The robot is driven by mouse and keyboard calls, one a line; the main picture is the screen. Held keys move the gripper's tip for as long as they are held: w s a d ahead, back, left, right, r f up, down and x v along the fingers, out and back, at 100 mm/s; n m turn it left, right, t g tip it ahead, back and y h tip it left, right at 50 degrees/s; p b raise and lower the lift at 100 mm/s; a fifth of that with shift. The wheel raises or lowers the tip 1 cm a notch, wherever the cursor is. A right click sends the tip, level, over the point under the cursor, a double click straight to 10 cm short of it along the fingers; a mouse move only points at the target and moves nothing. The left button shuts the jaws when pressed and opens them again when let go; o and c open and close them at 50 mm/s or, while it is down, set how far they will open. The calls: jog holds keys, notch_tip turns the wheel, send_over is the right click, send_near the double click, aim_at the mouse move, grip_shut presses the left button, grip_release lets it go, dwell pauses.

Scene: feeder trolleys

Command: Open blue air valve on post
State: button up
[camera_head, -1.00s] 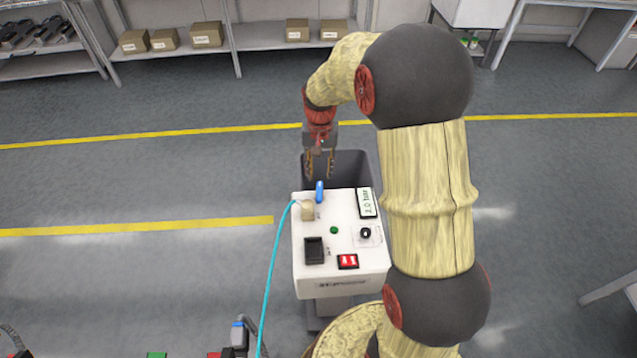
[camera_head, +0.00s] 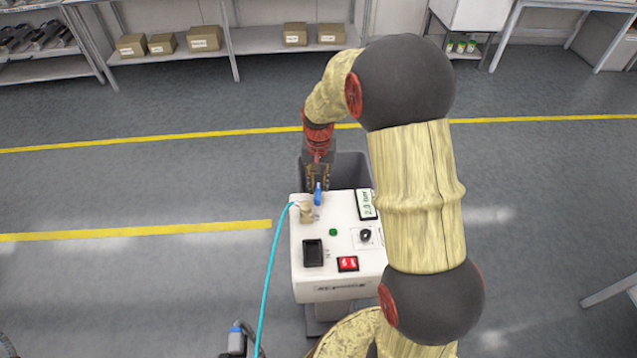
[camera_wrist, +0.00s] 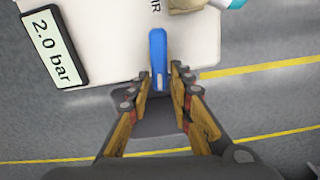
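The blue air valve handle (camera_head: 318,195) stands at the back left of the white box top (camera_head: 345,222) on the post, beside a beige fitting (camera_head: 306,212). In the wrist view the blue handle (camera_wrist: 158,58) points down the picture, past the box edge. My gripper (camera_head: 318,181) is at the handle's far end. In the wrist view my gripper's fingertips (camera_wrist: 161,76) flank the handle, one on each side, with only narrow gaps. The fingers are partly closed, and firm contact cannot be seen. The display (camera_wrist: 53,48) reads 2.0 bar.
A cyan hose (camera_head: 268,275) runs from the fitting down the left side. A green button (camera_head: 333,232), a black knob (camera_head: 365,235), a red switch (camera_head: 347,264) and a black socket (camera_head: 313,253) are on the box top. A grey bin (camera_head: 350,168) stands behind. Floor on the left is clear.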

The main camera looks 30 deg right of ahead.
aim_at(317, 185)
grip_shut()
jog(key=shift+r+p, duration=0.1)
jog(key=shift+p, duration=0.2)
jog(key=shift+a+r+n+p, duration=0.1)
jog(key=shift+n+p, duration=0.2)
jog(key=shift+p, duration=0.2)
jog(key=shift+w+f+n+p, duration=0.1)
jog(key=shift+f+n+p, duration=0.1)
jog(key=shift+n+p, duration=0.35)
jog(key=shift+o, duration=1.9)
grip_release()
jog(key=shift+a, duration=0.1)
jog(key=shift+r, duration=0.1)
notch_tip(317, 185, up, 12)
